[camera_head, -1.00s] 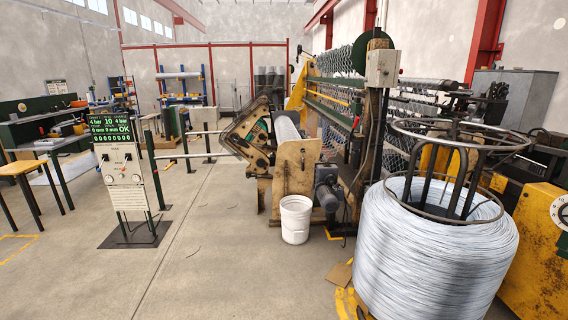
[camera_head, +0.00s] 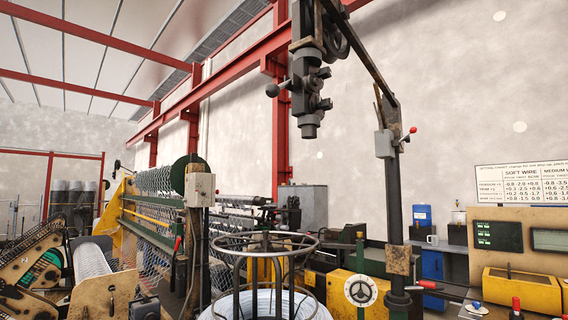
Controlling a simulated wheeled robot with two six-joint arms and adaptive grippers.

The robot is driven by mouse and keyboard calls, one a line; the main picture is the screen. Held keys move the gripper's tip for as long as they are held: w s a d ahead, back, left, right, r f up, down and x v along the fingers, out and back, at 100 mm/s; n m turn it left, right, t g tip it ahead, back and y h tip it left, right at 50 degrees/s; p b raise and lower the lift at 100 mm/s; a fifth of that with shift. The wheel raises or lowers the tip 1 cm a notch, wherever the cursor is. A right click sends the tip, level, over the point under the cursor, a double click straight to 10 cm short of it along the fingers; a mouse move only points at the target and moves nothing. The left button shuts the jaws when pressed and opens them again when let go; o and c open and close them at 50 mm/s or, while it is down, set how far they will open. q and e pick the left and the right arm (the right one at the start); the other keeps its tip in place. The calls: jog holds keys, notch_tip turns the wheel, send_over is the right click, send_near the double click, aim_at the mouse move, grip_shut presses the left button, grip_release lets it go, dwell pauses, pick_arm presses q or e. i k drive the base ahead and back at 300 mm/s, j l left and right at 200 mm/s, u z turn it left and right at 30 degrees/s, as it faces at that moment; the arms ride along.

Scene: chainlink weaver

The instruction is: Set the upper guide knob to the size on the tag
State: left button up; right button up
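No part of either gripper shows in the head view. The knob and the tag cannot be told for certain. A dark vertical machine head (camera_head: 306,70) with a ball-ended lever hangs from an overhead arm at top centre.
A wire coil (camera_head: 264,305) under a round metal frame is at bottom centre. The chainlink weaving machine (camera_head: 150,215) stands at left. A settings chart (camera_head: 520,184) hangs on the right wall above a green-lit display (camera_head: 497,235) and a yellow box (camera_head: 522,291).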

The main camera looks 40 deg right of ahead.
aim_at(325, 73)
jog(key=z, duration=1.9)
jog(key=i+l, duration=1.4)
jog(key=l, duration=0.2)
